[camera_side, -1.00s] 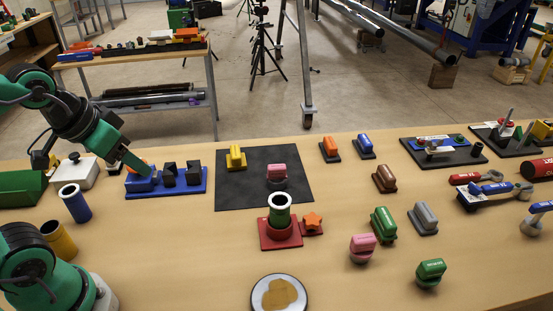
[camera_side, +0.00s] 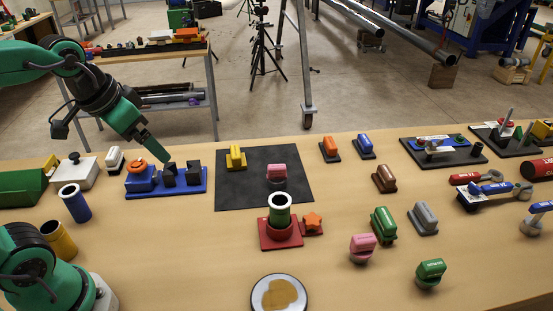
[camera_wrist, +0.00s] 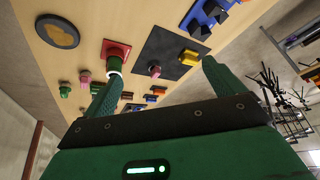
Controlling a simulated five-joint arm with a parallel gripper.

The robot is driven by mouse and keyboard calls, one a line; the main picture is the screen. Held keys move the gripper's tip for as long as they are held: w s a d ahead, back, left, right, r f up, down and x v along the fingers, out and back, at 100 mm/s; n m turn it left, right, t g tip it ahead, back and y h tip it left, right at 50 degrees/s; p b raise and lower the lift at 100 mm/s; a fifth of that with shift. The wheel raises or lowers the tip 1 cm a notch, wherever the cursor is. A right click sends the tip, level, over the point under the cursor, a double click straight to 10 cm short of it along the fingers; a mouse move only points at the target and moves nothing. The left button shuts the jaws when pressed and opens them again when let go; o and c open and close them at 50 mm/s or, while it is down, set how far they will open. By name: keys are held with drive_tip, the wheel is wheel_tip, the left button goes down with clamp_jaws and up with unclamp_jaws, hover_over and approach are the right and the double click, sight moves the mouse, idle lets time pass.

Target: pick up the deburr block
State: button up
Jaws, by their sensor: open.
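Several small handled blocks stand on the table, and their labels are too small to read, so I cannot tell which is the deburr block. They include a green block (camera_side: 430,272) at the front right, another green block (camera_side: 383,225), a pink block (camera_side: 363,247), a grey block (camera_side: 423,218), a brown block (camera_side: 384,178), a second pink block (camera_side: 276,174) on the black mat and a yellow block (camera_side: 236,158). My gripper (camera_side: 163,154) is above the blue fixture at the left. In the wrist view my gripper (camera_wrist: 160,85) is open and empty, its green fingers wide apart.
The blue fixture (camera_side: 190,190) has dark upright pieces. A red base (camera_side: 280,236) holds a green pipe (camera_side: 279,208). A blue tube (camera_side: 75,204) and yellow tube (camera_side: 60,240) stand at left. A round dish (camera_side: 279,293) lies in front. The front middle table is mostly clear.

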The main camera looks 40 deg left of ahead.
drive_tip(key=w+a+m+g, duration=0.2)
drive_tip(key=w, duration=0.8)
drive_tip(key=m+g, duration=0.3)
drive_tip(key=m, duration=0.2)
hover_over(235, 151)
wheel_tip(235, 151, down, 17)
drive_tip(key=shift+f, duration=0.1)
drive_tip(key=shift+w+f, duration=0.15)
drive_tip(key=shift+f, duration=0.15)
drive_tip(key=shift+f, duration=0.1)
drive_tip(key=shift+f, duration=1.2)
drive_tip(key=shift+f, duration=0.1)
drive_tip(key=shift+f, duration=2.5)
